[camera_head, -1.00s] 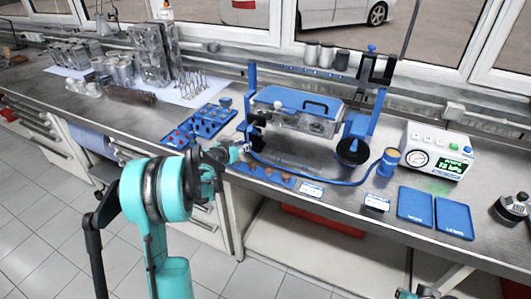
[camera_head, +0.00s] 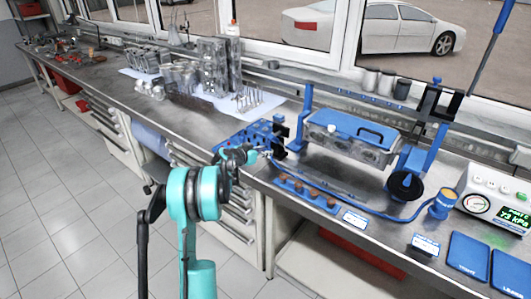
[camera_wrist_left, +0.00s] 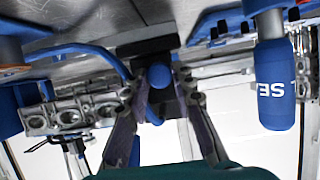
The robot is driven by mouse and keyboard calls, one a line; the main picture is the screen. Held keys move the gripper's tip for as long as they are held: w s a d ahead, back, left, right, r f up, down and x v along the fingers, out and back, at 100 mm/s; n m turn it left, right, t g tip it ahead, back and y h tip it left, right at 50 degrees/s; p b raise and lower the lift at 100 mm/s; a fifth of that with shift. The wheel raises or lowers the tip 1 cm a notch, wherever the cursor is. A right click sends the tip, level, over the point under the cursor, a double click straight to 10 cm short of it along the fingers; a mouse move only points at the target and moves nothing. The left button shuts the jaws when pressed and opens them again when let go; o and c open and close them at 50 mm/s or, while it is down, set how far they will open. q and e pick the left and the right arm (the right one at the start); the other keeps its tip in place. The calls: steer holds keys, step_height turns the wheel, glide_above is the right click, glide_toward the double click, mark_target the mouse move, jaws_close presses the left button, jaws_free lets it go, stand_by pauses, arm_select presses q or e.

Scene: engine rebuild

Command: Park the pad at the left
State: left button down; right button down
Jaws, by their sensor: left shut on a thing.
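The left pad, a black block (camera_head: 279,146) with a blue knob, stands left of the clamped cylinder head (camera_head: 350,147) and apart from it. My left gripper (camera_head: 262,153) is at its near side. In the left wrist view my left gripper (camera_wrist_left: 162,88) has its fingers closed around the blue knob (camera_wrist_left: 160,75), with the black block (camera_wrist_left: 150,47) just behind. The gripper partly hides the pad in the head view. A round black pad (camera_head: 405,186) sits at the right end of the fixture. My right gripper is not in view.
A blue tray (camera_head: 232,142) lies close left of the pad. A blue holder with brown pieces (camera_head: 308,194) and a blue hose (camera_head: 375,209) run along the front. A blue cup (camera_head: 442,205) and a gauge box (camera_head: 497,202) stand right. A blue lettered cylinder (camera_wrist_left: 275,85) shows in the wrist view.

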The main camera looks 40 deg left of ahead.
arm_select(q)
steer(key=shift+a+r, duration=0.1)
steer(key=shift+a, duration=0.15)
steer(key=c, duration=1.3)
jaws_free()
steer(key=shift+a, duration=0.1)
steer(key=shift+s, duration=0.1)
steer(key=v, duration=1.1)
steer(key=shift+s, duration=0.45)
